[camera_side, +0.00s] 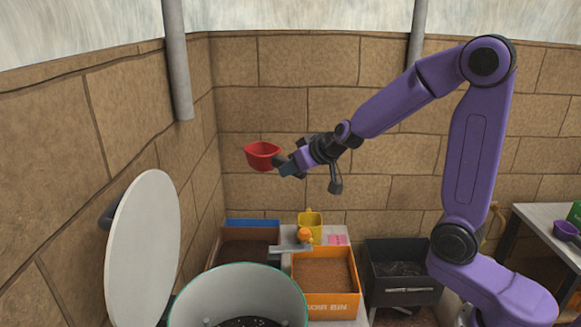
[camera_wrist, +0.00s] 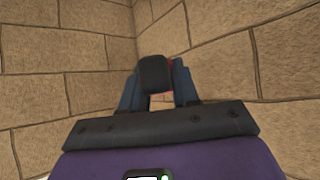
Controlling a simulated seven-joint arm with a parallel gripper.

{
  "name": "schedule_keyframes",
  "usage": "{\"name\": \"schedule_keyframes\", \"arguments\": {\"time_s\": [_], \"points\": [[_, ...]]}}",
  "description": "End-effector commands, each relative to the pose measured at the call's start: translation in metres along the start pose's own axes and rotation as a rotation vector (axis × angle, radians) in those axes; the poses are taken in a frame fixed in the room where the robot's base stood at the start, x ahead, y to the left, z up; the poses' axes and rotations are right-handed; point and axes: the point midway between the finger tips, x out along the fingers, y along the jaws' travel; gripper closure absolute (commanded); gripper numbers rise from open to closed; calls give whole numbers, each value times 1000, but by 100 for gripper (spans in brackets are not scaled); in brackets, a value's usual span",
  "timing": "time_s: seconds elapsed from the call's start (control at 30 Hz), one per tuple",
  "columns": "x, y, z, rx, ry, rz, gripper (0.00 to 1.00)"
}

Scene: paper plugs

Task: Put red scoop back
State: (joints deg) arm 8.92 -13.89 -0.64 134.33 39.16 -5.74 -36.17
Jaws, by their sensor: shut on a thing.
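The red scoop (camera_side: 263,155) is in my gripper (camera_side: 285,164) in the side view, held high in the air above the bins near the wall corner. Its bowl points left, away from the fingers, and its opening looks upward. In the wrist view my gripper (camera_wrist: 164,88) is shut on a dark block-like handle (camera_wrist: 154,73). Only a thin red edge of the scoop shows behind it; the bowl is mostly hidden there.
Below stand an orange bin (camera_side: 330,305), a blue-edged bin (camera_side: 252,222) and a black bin (camera_side: 403,250). A yellow scoop (camera_side: 312,221) and a pink item (camera_side: 337,240) lie between them. A teal-rimmed tub (camera_side: 290,287) and a white round lid (camera_side: 144,250) are in front. A purple scoop (camera_side: 565,230) is at right.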

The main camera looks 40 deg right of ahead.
Motion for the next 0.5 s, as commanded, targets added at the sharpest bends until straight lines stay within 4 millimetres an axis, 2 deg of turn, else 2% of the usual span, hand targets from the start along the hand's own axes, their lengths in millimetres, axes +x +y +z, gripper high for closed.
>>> {"name": "schedule_keyframes", "arguments": {"time_s": [0.5], "points": [[9,14,7,7,1,9,100]]}}
